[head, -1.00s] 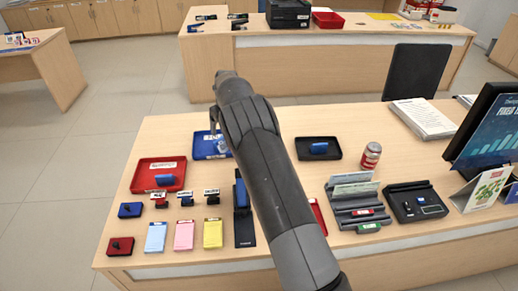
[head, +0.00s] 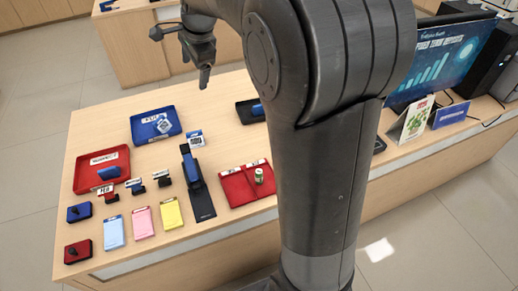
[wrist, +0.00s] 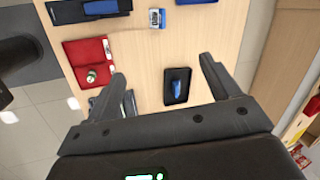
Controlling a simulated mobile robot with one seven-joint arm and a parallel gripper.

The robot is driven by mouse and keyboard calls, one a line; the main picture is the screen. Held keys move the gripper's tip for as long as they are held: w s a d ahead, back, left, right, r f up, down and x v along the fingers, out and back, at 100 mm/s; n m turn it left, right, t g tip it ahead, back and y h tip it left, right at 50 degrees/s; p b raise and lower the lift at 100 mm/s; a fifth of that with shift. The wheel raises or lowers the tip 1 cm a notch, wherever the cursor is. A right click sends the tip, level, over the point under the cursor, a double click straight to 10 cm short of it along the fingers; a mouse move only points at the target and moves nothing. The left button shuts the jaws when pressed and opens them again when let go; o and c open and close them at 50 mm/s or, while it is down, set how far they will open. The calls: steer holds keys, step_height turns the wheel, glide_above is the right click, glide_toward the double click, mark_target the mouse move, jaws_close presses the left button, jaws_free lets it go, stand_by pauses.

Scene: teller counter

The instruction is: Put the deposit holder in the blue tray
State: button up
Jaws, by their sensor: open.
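The blue tray (head: 141,124) lies flat on the counter's far left part in the head view. A small white-and-blue piece (head: 163,125) sits inside it. A similar small white-and-blue holder (head: 195,138) stands on the counter just right of the tray; it also shows in the wrist view (wrist: 157,18). I cannot read its label or tell for sure which piece is the deposit holder. My gripper (head: 200,66) is raised above the counter, fingers downward. In the wrist view my gripper (wrist: 162,72) is open, with nothing between its fingers.
A black tray (wrist: 170,98) with a blue item lies below my gripper. A red tray (head: 88,176), stamps, pads, a black-and-blue stapler (head: 190,165) and a red folder (head: 235,190) with a green-topped roll crowd the front. A monitor (head: 440,60) stands right. Bare counter surrounds the holder.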

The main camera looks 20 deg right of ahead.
steer(key=s+d+f+n+t+h, duration=0.1)
steer(key=s+n, duration=0.6)
steer(key=s, duration=0.8)
steer(key=s+d+f+n+t, duration=0.1)
steer(key=s+d+n, duration=0.3)
steer(key=s, duration=1.2)
steer(key=n, duration=0.4)
steer(key=shift+d+f+h, duration=0.15)
steer(key=shift+d+h, duration=0.05)
steer(key=shift+h, duration=0.2)
